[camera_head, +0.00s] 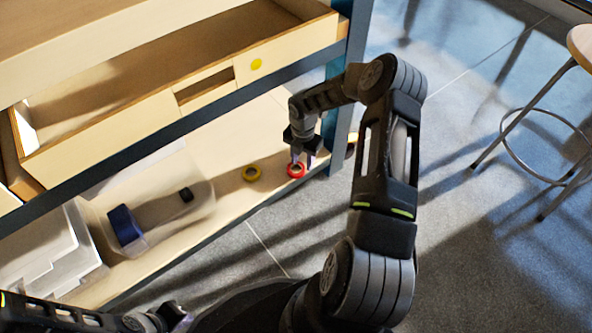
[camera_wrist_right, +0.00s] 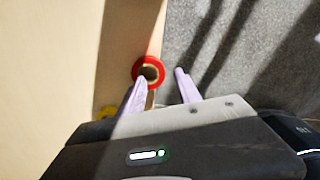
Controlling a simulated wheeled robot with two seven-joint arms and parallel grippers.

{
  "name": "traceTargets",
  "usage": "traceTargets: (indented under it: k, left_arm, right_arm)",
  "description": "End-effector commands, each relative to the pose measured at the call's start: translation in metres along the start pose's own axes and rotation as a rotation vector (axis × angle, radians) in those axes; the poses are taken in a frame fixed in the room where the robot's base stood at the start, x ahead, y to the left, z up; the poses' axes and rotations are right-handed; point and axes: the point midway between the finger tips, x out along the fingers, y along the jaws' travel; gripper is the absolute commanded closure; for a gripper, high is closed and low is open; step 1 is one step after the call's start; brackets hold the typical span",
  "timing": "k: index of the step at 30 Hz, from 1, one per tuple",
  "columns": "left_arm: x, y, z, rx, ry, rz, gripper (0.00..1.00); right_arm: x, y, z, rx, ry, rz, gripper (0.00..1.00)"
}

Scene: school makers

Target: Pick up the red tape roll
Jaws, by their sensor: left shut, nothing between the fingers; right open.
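The red tape roll (camera_head: 292,173) lies flat near the front edge of the lower shelf (camera_head: 222,214). It also shows in the right wrist view (camera_wrist_right: 146,59), at the shelf edge. My right gripper (camera_head: 303,163) is open and points down over the roll. In the right wrist view, the left finger overlaps the roll's lower side, and the other finger is apart from it, over the floor side. I cannot tell whether the finger touches the roll. My left gripper (camera_head: 168,317) is shut and empty at the bottom left, far from the roll, and only partly visible.
A clear bin (camera_head: 196,172) with dark items and white trays (camera_head: 50,250) stand farther left. A blue shelf post (camera_head: 337,120) rises right of the roll. A stool (camera_head: 545,140) stands at right.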

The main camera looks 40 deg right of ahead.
Motion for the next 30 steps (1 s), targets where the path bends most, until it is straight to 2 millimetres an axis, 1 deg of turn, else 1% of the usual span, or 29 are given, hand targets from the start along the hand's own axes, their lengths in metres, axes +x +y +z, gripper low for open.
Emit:
traceTargets:
  k: [1, 3, 6, 9, 28, 29, 30]
  left_arm:
    - [0.008, -0.003, 0.0, 0.0, 0.001, 0.0, 1.0]
    - [0.016, -0.005, 0.0, -0.001, 0.005, 0.0, 1.0]
    - [0.024, -0.007, -0.002, -0.001, 0.01, 0.0, 1.0]
    - [0.027, -0.008, -0.002, -0.002, 0.013, 0.0, 1.0]
    - [0.026, -0.008, -0.003, -0.001, 0.014, 0.0, 1.0]
    - [0.026, -0.008, -0.003, -0.001, 0.014, 0.0, 1.0]
    - [0.026, -0.008, -0.003, -0.002, 0.014, 0.0, 1.0]
  right_arm:
    - [0.011, 0.0, -0.001, 0.0, 0.002, -0.001, 0.6]
    - [0.023, 0.0, -0.001, 0.001, 0.001, -0.001, 0.6]
    - [0.037, 0.0, -0.002, 0.001, 0.002, 0.0, 0.6]
    - [0.045, 0.0, -0.001, 0.0, 0.001, 0.0, 0.6]
    - [0.046, 0.001, -0.001, 0.0, 0.0, 0.0, 0.6]
    - [0.046, 0.0, -0.001, 0.0, 0.0, 0.0, 0.61]
    - [0.046, 0.0, -0.001, 0.0, 0.0, 0.0, 0.64]
